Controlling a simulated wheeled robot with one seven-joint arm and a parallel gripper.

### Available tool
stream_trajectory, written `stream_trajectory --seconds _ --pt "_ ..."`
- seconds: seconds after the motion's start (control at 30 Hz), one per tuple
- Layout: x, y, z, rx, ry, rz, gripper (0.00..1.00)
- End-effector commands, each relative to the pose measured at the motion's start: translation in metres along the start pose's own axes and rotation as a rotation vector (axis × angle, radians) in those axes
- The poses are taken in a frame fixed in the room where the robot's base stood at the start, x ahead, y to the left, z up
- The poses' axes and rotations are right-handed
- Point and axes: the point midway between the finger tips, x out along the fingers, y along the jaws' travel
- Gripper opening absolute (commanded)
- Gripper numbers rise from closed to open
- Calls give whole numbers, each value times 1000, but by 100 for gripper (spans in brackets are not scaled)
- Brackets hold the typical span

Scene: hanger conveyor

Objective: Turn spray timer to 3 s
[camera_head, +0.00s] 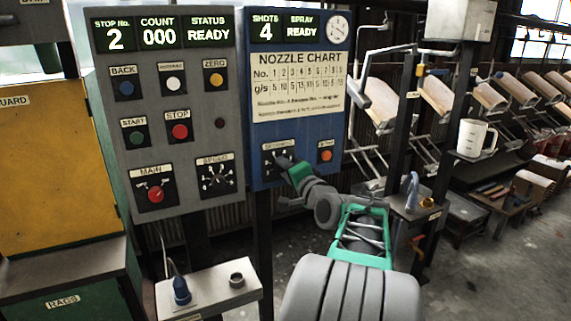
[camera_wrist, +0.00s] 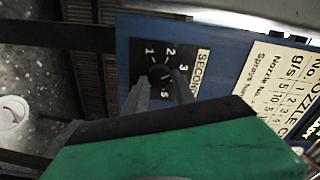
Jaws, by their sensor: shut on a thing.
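The spray timer is a small dial plate marked SECONDS (camera_head: 280,156) low on the blue panel (camera_head: 318,150). In the wrist view, the dial plate (camera_wrist: 187,55) carries the numbers 1, 2, 3 and 5 around a dark knob (camera_wrist: 158,74). My gripper (camera_head: 286,164) reaches the dial from the lower right. In the wrist view my gripper (camera_wrist: 161,88) has its two grey fingers on either side of the knob, shut on it. The knob's pointer is too dark and too covered by the fingers to read.
An orange button (camera_head: 326,156) sits just right of the dial. A nozzle chart (camera_head: 297,87) is above it; the display reads SHOTS 4, SPRAY READY. The grey panel (camera_head: 205,120) with more buttons and dials adjoins at left. A post (camera_head: 405,130) stands right of my arm.

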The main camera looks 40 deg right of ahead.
Motion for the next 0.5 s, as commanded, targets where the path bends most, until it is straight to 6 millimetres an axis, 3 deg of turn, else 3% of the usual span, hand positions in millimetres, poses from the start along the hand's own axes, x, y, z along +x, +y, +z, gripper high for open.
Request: stream_trajectory --seconds 0.5 --pt "0 1 0 124 -7 -2 0"
